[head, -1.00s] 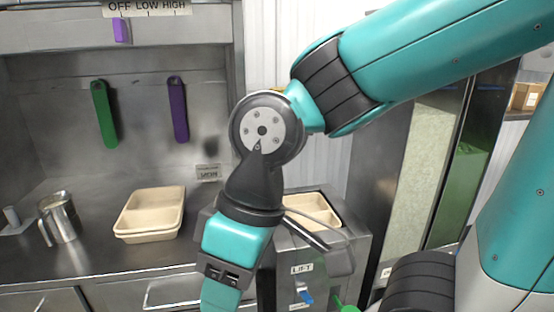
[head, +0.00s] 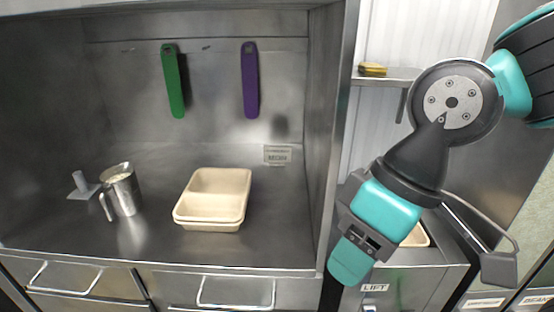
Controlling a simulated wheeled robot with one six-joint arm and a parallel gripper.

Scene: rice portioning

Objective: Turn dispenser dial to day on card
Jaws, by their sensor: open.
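I cannot make out a dispenser dial in the head view. A small label plate (head: 277,155) is fixed low on the back wall of the steel bay; its print is too small to read, and I cannot tell whether it is the card. My arm hangs down on the right side of the picture, in front of the bay's right edge and the LIFT unit. Its teal lower end is to the right of the tan trays.
Stacked tan trays (head: 213,197) and a steel jug (head: 122,190) stand on the bay's counter. A green strip (head: 173,80) and a purple strip (head: 250,80) hang on the back wall. The LIFT unit (head: 426,285) stands at right. Counter space around the trays is clear.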

